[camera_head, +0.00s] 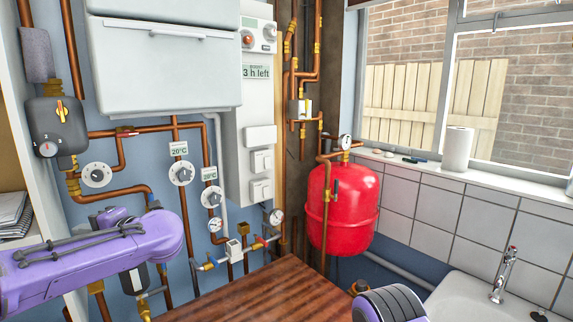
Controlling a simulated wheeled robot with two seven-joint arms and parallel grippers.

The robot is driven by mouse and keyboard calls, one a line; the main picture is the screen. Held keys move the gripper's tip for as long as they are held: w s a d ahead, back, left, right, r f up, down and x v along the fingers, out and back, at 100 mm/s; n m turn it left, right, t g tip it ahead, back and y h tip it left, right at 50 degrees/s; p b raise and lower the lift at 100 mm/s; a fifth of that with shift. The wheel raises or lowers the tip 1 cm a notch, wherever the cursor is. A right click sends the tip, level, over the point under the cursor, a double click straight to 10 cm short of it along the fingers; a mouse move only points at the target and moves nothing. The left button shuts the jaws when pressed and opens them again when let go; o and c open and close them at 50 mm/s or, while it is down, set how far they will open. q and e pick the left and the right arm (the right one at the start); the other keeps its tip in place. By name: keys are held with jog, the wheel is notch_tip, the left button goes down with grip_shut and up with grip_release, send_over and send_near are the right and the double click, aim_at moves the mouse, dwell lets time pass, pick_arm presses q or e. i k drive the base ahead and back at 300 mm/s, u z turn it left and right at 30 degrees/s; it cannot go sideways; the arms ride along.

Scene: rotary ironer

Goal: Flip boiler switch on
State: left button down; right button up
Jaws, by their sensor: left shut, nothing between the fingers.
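Two white wall switches, an upper one (262,161) and a lower one (261,190), sit on a tall white panel (231,150) right of the white boiler casing (165,65). Their labels and rocker positions are too small to read, so I cannot tell which is the boiler switch. My purple left arm reaches in from the left, below and left of the switches. My left gripper (112,215) is shut and empty, partly hidden behind the arm and well apart from the switches. Only part of my right arm shows at the bottom; its gripper is out of view.
Copper pipes, dials and gauges (275,217) crowd the wall under the boiler. A display (256,72) reads "3 h left". A red tank (343,208) hangs right of the panel. A wooden worktop (245,297) lies below, with a sink (480,297) at right.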

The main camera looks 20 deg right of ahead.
aim_at(267, 160)
jog(key=z, duration=0.6)
jog(key=i, duration=0.85)
jog(key=z, duration=0.65)
